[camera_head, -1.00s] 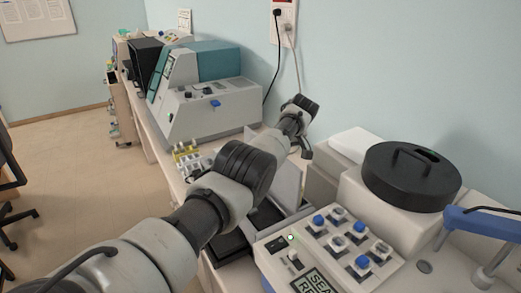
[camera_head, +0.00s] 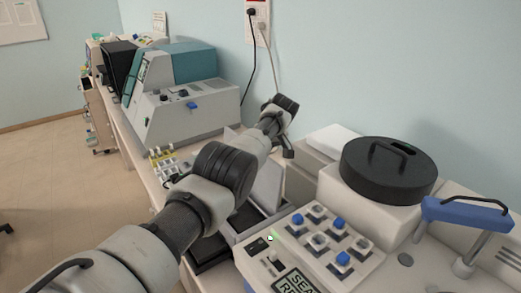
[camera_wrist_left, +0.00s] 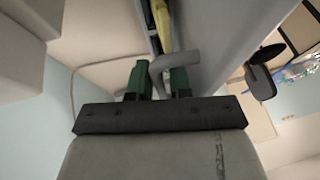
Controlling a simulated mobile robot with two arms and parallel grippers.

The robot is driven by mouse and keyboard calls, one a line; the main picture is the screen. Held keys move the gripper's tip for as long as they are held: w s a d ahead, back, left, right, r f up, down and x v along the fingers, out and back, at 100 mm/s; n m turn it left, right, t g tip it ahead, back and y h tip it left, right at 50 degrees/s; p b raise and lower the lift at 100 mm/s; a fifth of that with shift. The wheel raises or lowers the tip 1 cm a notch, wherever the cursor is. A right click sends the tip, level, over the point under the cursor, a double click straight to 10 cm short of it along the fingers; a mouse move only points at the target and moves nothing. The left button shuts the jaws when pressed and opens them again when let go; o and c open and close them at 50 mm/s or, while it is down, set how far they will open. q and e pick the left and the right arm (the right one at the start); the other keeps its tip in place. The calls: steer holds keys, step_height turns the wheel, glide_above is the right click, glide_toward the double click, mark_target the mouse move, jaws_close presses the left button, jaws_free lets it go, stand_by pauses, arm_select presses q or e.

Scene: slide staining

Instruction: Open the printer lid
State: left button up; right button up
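In the head view my left arm reaches in from the lower left across the bench. Its gripper is largely hidden there by the wrist. A light grey raised panel (camera_head: 270,187), which looks like the printer lid, stands steeply tilted beside the wrist, behind dark trays. In the left wrist view my left gripper (camera_wrist_left: 160,82) has green fingertips close together on a bent grey handle bar (camera_wrist_left: 182,60). The bar fills the narrow gap between them. A grey panel (camera_wrist_left: 222,40) runs beyond it. My right gripper is in neither view.
A teal and grey machine (camera_head: 185,105) stands at the back left. A control box (camera_head: 325,275) with blue and white knobs is in front right, near a round black-lidded device (camera_head: 390,172) and a blue-handled item (camera_head: 465,214).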

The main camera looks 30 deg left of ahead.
arm_select(q)
steer(key=shift+r, duration=0.2)
steer(key=shift+d+r, duration=0.15)
steer(key=shift+r, duration=0.1)
steer(key=b+v, duration=0.1)
steer(key=v, duration=0.9)
steer(key=shift+b, duration=0.35)
